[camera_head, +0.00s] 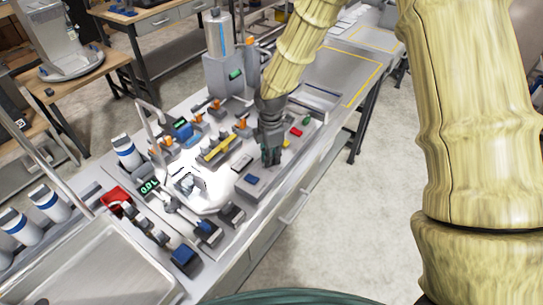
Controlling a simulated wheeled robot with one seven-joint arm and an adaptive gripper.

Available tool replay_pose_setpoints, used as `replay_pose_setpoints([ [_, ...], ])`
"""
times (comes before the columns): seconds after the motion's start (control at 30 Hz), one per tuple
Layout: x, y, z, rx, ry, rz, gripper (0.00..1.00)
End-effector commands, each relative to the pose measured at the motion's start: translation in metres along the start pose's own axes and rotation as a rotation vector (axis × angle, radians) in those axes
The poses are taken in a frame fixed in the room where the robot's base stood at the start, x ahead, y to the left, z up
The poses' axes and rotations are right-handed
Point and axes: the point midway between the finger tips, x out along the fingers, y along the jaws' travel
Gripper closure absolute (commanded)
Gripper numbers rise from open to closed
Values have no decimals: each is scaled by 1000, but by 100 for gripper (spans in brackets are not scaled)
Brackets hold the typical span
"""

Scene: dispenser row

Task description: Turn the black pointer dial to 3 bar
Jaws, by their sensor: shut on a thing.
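My gripper (271,156) points down at the bench, right of the middle of the dispenser row. It is dark and small in the camera_head view. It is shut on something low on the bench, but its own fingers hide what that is. I cannot make out the black pointer dial or its 3 bar mark anywhere in this view, so I cannot tell the pointer's setting.
The bench holds several close-set fittings: an orange-handled valve (214,105), a yellow bar (220,148), a green-lit display (149,187) and a red block (296,132). The floor at right is clear.

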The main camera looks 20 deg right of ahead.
Motion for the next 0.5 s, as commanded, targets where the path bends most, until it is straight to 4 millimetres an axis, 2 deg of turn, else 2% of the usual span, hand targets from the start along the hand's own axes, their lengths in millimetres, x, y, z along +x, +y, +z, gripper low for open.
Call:
replay_pose_setpoints([
  [0.5, -2, 3, 0, 415, 0, 4, 100],
])
